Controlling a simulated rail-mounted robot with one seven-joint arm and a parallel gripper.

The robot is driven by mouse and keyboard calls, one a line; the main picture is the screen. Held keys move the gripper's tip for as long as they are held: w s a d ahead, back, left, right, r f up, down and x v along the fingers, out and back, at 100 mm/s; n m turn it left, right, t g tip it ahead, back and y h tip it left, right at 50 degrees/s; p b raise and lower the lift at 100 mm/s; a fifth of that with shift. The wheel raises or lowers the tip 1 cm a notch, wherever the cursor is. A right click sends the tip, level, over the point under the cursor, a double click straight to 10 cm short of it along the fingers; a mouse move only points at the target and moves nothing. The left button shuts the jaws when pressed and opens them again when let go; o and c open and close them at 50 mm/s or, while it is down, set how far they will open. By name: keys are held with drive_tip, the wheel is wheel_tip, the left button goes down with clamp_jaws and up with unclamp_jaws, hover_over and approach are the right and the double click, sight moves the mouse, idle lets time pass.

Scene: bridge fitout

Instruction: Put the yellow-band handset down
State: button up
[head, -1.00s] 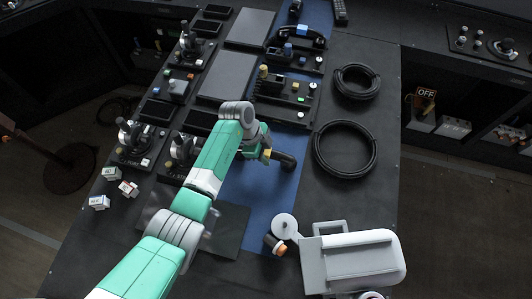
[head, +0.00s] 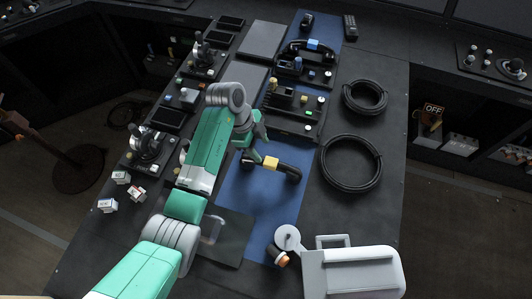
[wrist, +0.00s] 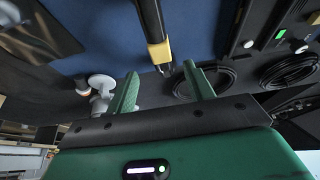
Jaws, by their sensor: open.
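The yellow-band handset (head: 288,169) is black and curved with a yellow band at its middle. It lies on the blue mat (head: 244,205) in the head view. In the wrist view the handset (wrist: 150,18) runs down from the top edge, its yellow band just beyond the fingertips.
A panel with knobs and buttons (head: 300,125) stands behind the handset. A blue-band handset (head: 295,47) sits farther back. Two black cable coils (head: 350,163) (head: 365,97) lie to the right. Small white boxes (head: 121,178) lie at the left. Bare blue mat shows in front of the handset.

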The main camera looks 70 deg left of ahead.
drive_tip(key=shift+s+a+r, duration=0.1)
drive_tip(key=shift+r, duration=0.25)
